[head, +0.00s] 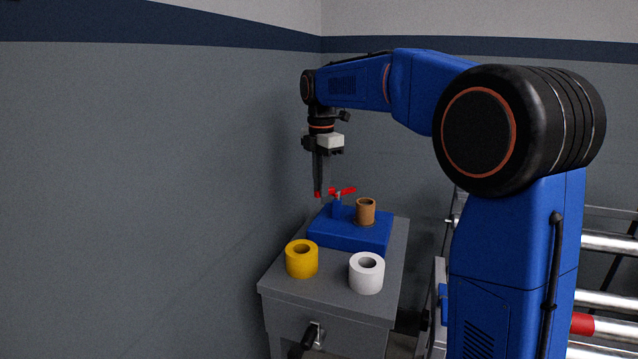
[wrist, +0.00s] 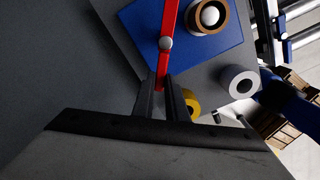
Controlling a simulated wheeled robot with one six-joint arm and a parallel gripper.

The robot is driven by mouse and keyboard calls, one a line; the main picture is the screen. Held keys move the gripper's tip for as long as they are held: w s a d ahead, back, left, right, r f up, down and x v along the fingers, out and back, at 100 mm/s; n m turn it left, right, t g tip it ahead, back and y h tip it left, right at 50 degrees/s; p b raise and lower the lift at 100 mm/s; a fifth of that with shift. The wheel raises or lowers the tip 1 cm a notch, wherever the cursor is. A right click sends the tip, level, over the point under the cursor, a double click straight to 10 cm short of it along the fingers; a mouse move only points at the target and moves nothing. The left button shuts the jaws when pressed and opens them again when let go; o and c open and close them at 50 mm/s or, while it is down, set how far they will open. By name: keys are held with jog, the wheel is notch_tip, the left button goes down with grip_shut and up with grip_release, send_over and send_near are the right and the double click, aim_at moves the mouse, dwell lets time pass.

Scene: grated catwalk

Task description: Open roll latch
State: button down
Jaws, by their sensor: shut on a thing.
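The red latch bar (head: 342,191) sits on a grey pivot above a blue base (head: 350,236). In the wrist view the bar (wrist: 169,18) runs nearly straight up and down, with its upper part beside the brown roll (wrist: 226,10). That roll (head: 365,213) stands upright on the base, around a pale-topped post. My gripper (head: 318,191) points down at the left end of the bar. In the wrist view its fingers (wrist: 163,82) are shut on the near end of the bar, which they partly hide.
A yellow roll (head: 301,261) and a white roll (head: 366,276) stand on the grey cabinet top (head: 327,291) in front of the base. A wall rises close on the left. Metal rollers (head: 608,243) lie to the right.

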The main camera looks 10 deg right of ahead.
jog(key=shift+s+d+n, duration=0.35)
jog(key=shift+s+n, duration=0.1)
jog(key=shift+n, duration=0.75)
jog(key=shift+s+d+n, duration=0.35)
jog(key=shift+s+n, duration=0.1)
jog(key=shift+n, duration=0.75)
jog(key=shift+s+d+n, duration=0.35)
jog(key=shift+s+n, duration=0.1)
jog(key=shift+n, duration=0.75)
jog(key=c, duration=1.8)
grip_release()
jog(key=shift+o, duration=0.2)
jog(key=shift+r, duration=0.15)
notch_tip(320, 180, up, 17)
jog(key=shift+s+d, duration=0.1)
